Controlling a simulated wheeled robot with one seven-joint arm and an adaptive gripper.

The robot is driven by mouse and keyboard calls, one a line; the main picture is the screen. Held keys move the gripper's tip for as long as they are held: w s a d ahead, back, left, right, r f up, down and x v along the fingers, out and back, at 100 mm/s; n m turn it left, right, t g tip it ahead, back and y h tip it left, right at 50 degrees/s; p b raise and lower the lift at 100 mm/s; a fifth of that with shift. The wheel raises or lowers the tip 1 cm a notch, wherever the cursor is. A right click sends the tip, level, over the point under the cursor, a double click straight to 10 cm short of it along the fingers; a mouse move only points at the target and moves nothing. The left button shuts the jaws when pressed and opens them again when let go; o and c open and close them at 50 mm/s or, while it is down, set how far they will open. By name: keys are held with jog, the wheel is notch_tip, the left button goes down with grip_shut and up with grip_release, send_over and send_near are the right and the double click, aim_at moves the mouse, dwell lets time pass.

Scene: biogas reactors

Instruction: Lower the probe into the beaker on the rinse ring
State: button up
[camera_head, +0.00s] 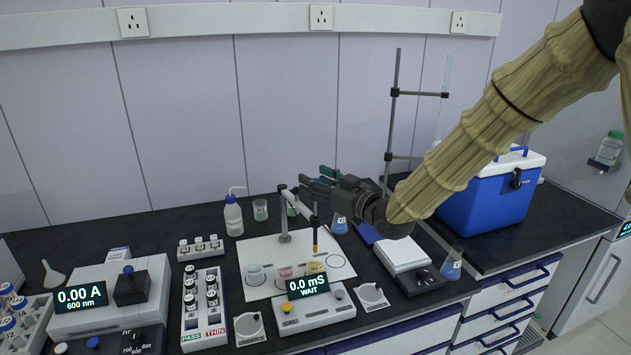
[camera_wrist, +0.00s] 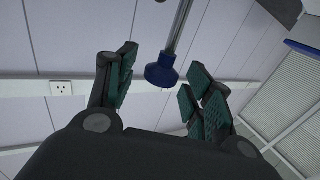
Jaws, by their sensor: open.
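The probe (camera_head: 315,235), dark with a yellow lower end, hangs upright from a stand (camera_head: 284,220) on a white mat. Its tip is just above or behind a beaker with yellow liquid (camera_head: 316,267); I cannot tell which. A pink beaker (camera_head: 285,273) and a pale clear beaker (camera_head: 255,274) stand to its left. A drawn ring (camera_head: 341,277) at the mat's right looks empty; ring labels are too small to read. My gripper (camera_head: 322,179) is open near the top of the stand. In the wrist view, a blue knob on a metal rod (camera_wrist: 161,75) shows between the open fingers (camera_wrist: 158,85).
The meter (camera_head: 312,303) reads 0.0 mS, WAIT, in front of the mat (camera_head: 256,248). A wash bottle (camera_head: 233,217) and flasks stand behind. A balance (camera_head: 402,255) and blue cooler (camera_head: 490,200) are to the right. Vial racks (camera_head: 203,305) and a photometer (camera_head: 100,300) are left.

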jog(key=v, duration=1.1)
jog(key=shift+s, duration=0.1)
